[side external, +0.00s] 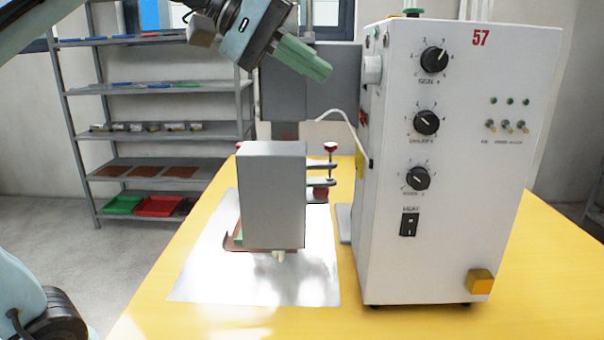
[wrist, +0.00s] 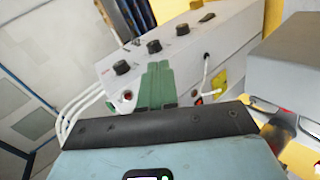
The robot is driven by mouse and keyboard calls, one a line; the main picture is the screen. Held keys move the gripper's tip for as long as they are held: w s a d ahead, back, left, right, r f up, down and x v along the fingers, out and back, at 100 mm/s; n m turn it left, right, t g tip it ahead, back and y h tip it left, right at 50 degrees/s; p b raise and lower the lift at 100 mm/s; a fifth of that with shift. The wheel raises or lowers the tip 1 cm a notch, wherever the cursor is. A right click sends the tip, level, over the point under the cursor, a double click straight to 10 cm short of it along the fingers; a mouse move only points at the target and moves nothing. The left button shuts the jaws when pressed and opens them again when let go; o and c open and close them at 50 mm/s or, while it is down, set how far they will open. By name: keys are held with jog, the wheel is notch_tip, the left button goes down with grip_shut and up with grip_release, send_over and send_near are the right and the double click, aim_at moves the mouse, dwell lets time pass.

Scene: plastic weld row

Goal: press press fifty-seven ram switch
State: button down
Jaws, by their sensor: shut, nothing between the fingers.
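The white press cabinet (side external: 455,190) marked 57 stands upright on the yellow table, at the right in the side view. Its front has three black knobs, a black rocker switch (side external: 409,224) and a row of three toggle switches (side external: 507,125) under green lamps. The labels under the toggles are too small to read, so I cannot tell which is the ram switch. My gripper (side external: 318,70) is shut and empty, its green fingers high to the left of the cabinet, apart from it. In the wrist view the fingers (wrist: 157,82) overlap the cabinet (wrist: 185,52); the toggles are not clear there.
A grey block-shaped unit (side external: 272,195) stands on a pale sheet (side external: 190,280) left of the cabinet. Red-topped posts (side external: 330,148) stand behind it. A yellow block (side external: 480,282) sits low on the cabinet's front. Shelving (side external: 160,85) stands behind. The table's front is clear.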

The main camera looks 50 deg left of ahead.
jog(key=w+a+n+t+h, duration=0.1)
jog(key=w+a+t+h, duration=0.3)
jog(key=a, duration=0.5)
jog(key=w+a+n+t+h, duration=0.1)
jog(key=w+a, duration=0.5)
jog(key=a, duration=0.3)
jog(key=shift+t+h, duration=0.4)
jog(key=f, duration=0.1)
jog(key=a+f, duration=0.1)
jog(key=f, duration=0.3)
jog(key=shift+s+a, duration=0.1)
jog(key=shift+a, duration=0.15)
jog(key=x, duration=1.4)
jog(key=shift+d, duration=0.15)
